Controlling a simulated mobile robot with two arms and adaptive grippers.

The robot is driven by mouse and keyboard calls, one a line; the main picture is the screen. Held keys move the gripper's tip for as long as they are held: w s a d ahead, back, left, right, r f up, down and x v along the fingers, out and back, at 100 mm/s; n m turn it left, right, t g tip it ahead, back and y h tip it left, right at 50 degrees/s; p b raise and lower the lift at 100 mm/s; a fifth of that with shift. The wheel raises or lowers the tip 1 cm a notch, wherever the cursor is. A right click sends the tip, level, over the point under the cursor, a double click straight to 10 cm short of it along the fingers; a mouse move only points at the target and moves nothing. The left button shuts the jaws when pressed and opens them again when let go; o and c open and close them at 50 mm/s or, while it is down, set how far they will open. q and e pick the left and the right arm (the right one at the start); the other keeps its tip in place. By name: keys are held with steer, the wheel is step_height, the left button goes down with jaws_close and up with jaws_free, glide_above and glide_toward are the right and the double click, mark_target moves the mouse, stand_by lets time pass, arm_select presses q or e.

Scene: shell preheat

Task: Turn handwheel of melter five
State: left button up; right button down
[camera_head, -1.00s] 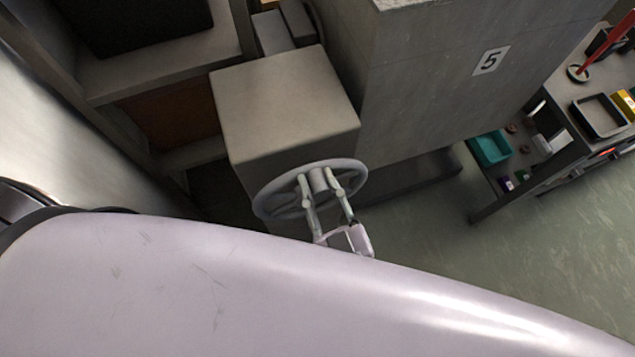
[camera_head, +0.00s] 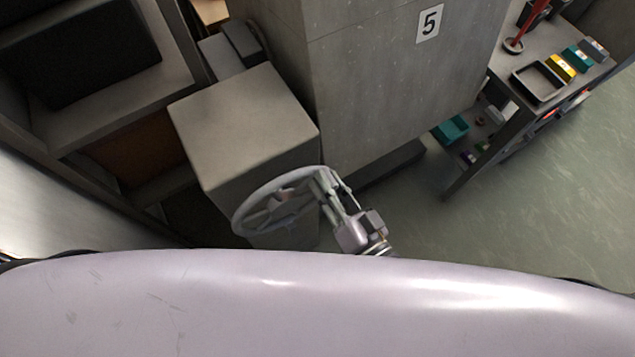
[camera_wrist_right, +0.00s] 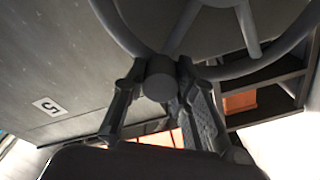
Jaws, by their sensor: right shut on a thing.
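The grey spoked handwheel (camera_head: 243,207) is on the front of a grey box-shaped housing (camera_head: 245,120), beside the tall block with the number 5 plate (camera_head: 429,23). My right gripper (camera_head: 331,182) is at the right side of the wheel, shut on its round handle. In the right wrist view, the handle (camera_wrist_right: 160,78) sits between the two fingers at the rim, with spokes behind it. My left gripper is not in view.
The tall grey block (camera_head: 390,90) stands close behind and right of the wheel. A workbench with a black tray (camera_head: 537,82) and several coloured boxes is at the far right. Green floor (camera_head: 520,220) is clear between. A shelf unit (camera_head: 100,110) stands at the left.

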step_height(320, 180, down, 13)
steer(key=d+m+b, duration=0.1)
steer(key=m+b, duration=0.9)
steer(key=m, duration=0.3)
steer(key=shift+w+d+f, duration=0.2)
steer(key=shift+w+d, duration=0.1)
steer(key=shift+w, duration=0.15)
steer(key=c, duration=1.3)
jaws_free()
steer(key=shift+r+m, duration=0.1)
steer(key=shift+m, duration=0.2)
steer(key=v, duration=1.2)
